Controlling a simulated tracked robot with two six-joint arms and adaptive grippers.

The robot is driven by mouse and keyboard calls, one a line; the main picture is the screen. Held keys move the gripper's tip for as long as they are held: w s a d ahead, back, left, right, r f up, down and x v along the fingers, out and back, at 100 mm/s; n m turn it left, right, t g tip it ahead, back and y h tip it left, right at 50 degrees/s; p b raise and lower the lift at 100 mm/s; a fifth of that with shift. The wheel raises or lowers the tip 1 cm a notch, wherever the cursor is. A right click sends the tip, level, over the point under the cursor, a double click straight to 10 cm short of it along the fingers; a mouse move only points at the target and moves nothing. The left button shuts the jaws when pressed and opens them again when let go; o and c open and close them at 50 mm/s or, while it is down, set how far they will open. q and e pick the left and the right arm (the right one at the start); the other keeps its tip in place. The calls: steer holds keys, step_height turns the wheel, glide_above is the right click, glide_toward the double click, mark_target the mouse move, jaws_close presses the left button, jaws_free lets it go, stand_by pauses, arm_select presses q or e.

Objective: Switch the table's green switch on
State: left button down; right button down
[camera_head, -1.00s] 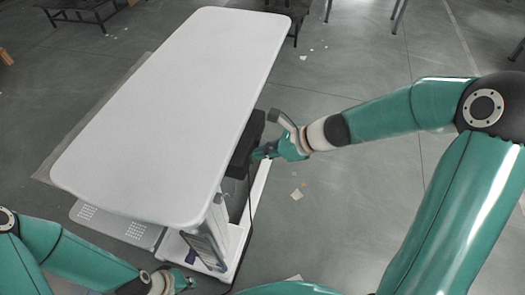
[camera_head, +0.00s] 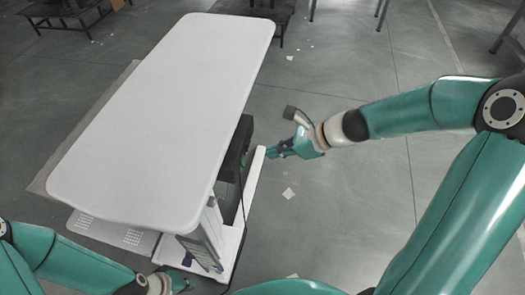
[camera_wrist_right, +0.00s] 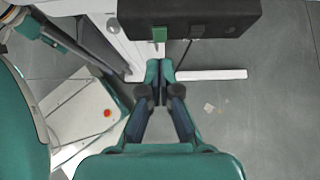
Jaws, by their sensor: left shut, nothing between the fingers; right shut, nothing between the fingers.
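The table (camera_head: 160,110) has a long white top. A black box (camera_head: 238,150) sits under its right edge, and it also shows in the right wrist view (camera_wrist_right: 210,18). The green switch (camera_wrist_right: 159,34) is a small green block on the box in the right wrist view; whether it is on or off I cannot tell. In the head view it is not visible. My right gripper (camera_head: 271,153) is shut and empty, to the right of the box with a gap between. In the wrist view its fingertips (camera_wrist_right: 160,71) are below the switch. My left gripper (camera_head: 184,283) is shut near the table's near end.
The table's white base (camera_head: 250,195) reaches out on the floor below the box. A cable hangs from the box. A red button (camera_wrist_right: 107,113) on a pale plate shows in the wrist view. Open grey floor (camera_head: 340,210) lies to the right, with small scraps.

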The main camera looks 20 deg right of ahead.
steer(key=r+p+v, duration=0.1)
steer(key=v, duration=0.5)
steer(key=shift+w+a, duration=0.25)
steer(key=shift+a, duration=0.1)
steer(key=shift+r, duration=0.1)
steer(key=shift+r, duration=0.1)
steer(key=s+a+f+n+g+y+p, duration=0.1)
steer(key=s+a+f+g+p, duration=0.1)
steer(key=a+p, duration=0.15)
steer(key=s+a+f+n+g+p, duration=0.1)
steer(key=s+a+f+g+p, duration=0.1)
steer(key=a, duration=0.2)
steer(key=s+a+f+n+g+h+p, duration=0.3)
steer(key=s+a+f+n+g+p, duration=0.2)
steer(key=s+f+n, duration=0.6)
steer(key=f+n+t, duration=0.1)
steer(key=n, duration=0.2)
steer(key=f+n+t+h, duration=0.1)
steer(key=f+n, duration=0.1)
steer(key=n, duration=0.1)
steer(key=w+d+f+n+t+h, duration=0.1)
steer(key=n, duration=0.3)
steer(key=shift+w+f+t, duration=0.1)
steer(key=shift+f+t, duration=0.05)
steer(key=shift+t, duration=0.25)
